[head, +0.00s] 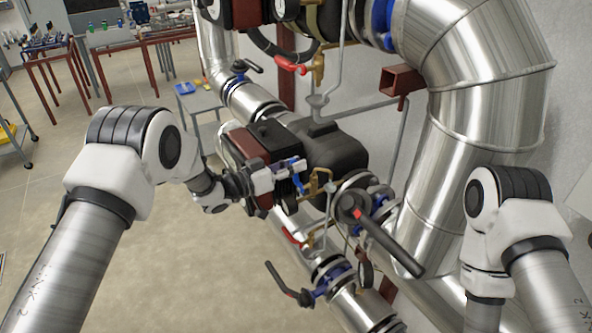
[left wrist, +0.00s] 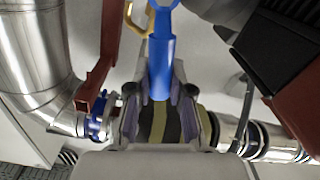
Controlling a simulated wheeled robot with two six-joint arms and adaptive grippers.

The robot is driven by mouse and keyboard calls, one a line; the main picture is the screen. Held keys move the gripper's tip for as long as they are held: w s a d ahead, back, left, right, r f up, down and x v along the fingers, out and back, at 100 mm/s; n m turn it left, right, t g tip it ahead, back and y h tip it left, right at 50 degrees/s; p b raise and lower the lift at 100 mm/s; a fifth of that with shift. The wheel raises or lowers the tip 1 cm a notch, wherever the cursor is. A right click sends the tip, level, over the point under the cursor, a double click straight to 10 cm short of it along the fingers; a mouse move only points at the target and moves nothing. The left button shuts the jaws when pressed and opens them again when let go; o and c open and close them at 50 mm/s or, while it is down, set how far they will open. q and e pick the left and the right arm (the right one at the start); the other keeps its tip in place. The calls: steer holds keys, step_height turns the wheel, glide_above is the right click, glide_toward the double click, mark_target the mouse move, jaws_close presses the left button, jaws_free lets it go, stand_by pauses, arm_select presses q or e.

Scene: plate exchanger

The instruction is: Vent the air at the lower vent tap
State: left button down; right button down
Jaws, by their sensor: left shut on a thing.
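The lower vent tap (head: 316,184) is a small brass tap beside the dark pump-like body in the middle of the head view. Its blue lever (head: 298,188) shows beside my left gripper (head: 290,172). In the left wrist view the blue lever (left wrist: 161,62) runs down between the two fingers of my left gripper (left wrist: 161,100), which is shut on it. Part of the brass tap (left wrist: 138,18) shows at the top there. The lever's gripped end is partly hidden by the fingers. My right arm is at the right of the head view, but its gripper is out of sight.
Above is another brass tap (head: 318,68) with a red lever (head: 290,66). A red lever (head: 291,236) and a black-handled valve (head: 385,240) are close below. A large metal pipe (head: 480,75) fills the right. Open floor (head: 190,270) lies at the lower left.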

arm_select(q)
steer(key=shift+w+a+f+n+b, duration=0.2)
steer(key=shift+w+a+n+b, duration=0.25)
steer(key=shift+n, duration=0.55)
steer(key=shift+w+a+f+n+b, duration=0.2)
steer(key=shift+w+n, duration=0.3)
steer(key=shift+n, duration=0.5)
steer(key=c, duration=1)
jaws_free()
steer(key=shift+f, duration=0.1)
steer(key=v, duration=1.2)
steer(key=shift+w, duration=0.1)
